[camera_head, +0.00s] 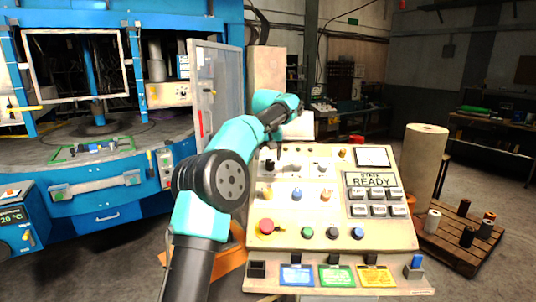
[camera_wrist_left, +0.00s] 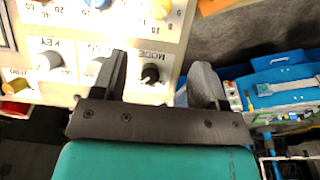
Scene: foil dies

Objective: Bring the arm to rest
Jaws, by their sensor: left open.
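My left arm (camera_head: 228,180) reaches in from the bottom left of the head view, bent at its elbow, with its wrist (camera_head: 272,102) over the upper left of the control panel. My left gripper (camera_wrist_left: 161,66) shows clearly in the wrist view. Its two dark fingers are spread apart with nothing between them. The black MODE knob (camera_wrist_left: 150,74) lies between the fingers in the picture; whether they touch the panel cannot be told. In the head view the arm hides much of the gripper. My right gripper is in neither view.
The sloped control panel (camera_head: 395,228) has knobs, buttons and a screen reading READY. A large blue machine (camera_head: 90,218) stands at left, its door panel (camera_head: 212,80) close to my arm. A pallet (camera_head: 455,245) with spools and a tall roll (camera_head: 424,165) stand at right.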

